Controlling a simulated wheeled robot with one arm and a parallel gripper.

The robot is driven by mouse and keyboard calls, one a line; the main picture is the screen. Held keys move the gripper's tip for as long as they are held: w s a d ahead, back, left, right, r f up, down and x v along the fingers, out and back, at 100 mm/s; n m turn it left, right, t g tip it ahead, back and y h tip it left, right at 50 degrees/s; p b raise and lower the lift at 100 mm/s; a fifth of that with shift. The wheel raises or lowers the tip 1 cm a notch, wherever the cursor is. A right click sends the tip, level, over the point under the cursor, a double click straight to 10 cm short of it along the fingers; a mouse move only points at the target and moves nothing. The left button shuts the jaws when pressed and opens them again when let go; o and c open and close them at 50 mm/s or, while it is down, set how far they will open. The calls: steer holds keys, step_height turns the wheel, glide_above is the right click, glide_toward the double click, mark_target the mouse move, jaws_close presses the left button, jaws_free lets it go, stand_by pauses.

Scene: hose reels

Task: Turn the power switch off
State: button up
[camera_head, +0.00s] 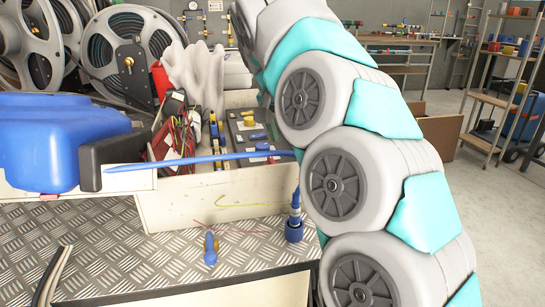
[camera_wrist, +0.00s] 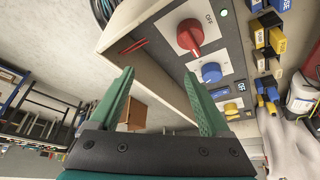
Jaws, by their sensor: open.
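A red rotary switch (camera_wrist: 190,37) sits on a pale plate marked OFF on the control panel, in the wrist view. A blue knob (camera_wrist: 211,72) and a yellow knob (camera_wrist: 231,111) are on the same panel. In the head view my arm hides my gripper and the red switch.
A green lamp (camera_wrist: 223,12) is lit beside the OFF plate. A blue-handled screwdriver (camera_head: 210,248) lies on the metal checker plate. Hose reels (camera_head: 125,55) stand behind left.

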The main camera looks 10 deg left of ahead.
mark_target(270, 160)
steer(key=s+a+m, duration=0.1)
steer(key=s+a, duration=0.1)
steer(key=a, duration=0.3)
steer(key=shift+s+p+x, duration=0.2)
steer(key=shift+p+x, duration=0.1)
steer(key=shift+x, duration=1.7)
steer(key=shift+s+p+x, duration=0.2)
steer(key=shift+p+x, duration=0.1)
steer(key=shift+x, duration=1.75)
steer(key=shift+a+f, duration=0.2)
jaws_close()
